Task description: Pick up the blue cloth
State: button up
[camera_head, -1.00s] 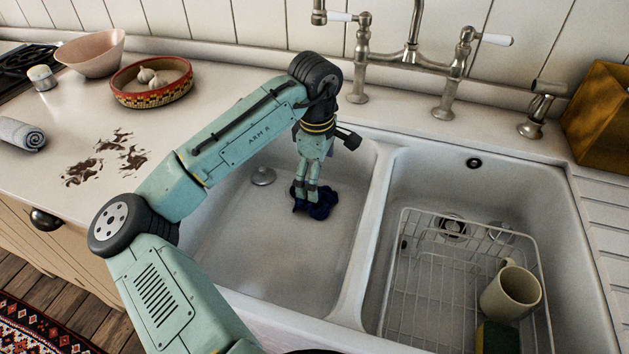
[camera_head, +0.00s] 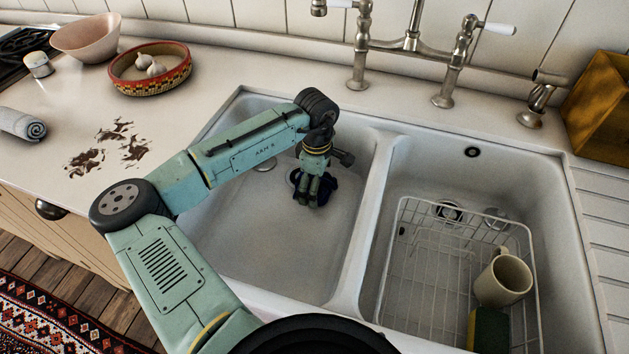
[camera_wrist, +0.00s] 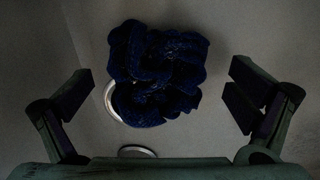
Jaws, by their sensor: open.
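The blue cloth (camera_head: 327,188) lies crumpled in the left basin of the sink (camera_head: 262,240). In the wrist view the dark blue cloth (camera_wrist: 157,72) sits at the upper middle, ahead of and between the spread fingers, with no finger touching it. My gripper (camera_head: 312,200) is down in the left basin at the cloth and hides part of it. In the wrist view my gripper (camera_wrist: 160,95) is open and empty. A pale ring-shaped edge (camera_wrist: 112,100) shows partly under the cloth's left side.
A metal drain piece (camera_head: 264,164) lies in the left basin. The right basin holds a white wire rack (camera_head: 425,250) with a beige mug (camera_head: 503,281) and a sponge (camera_head: 490,330). The sink divider (camera_head: 368,230) and the tap (camera_head: 360,50) are close to my arm. Dark stains (camera_head: 108,150) mark the left counter.

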jog(key=shift+f, duration=0.25)
jog(key=shift+c, duration=0.5)
jog(key=c, duration=0.7)
jog(key=shift+r, duration=0.2)
notch_tip(320, 180, up, 10)
jog(key=b, duration=0.2)
jog(key=shift+f, duration=0.15)
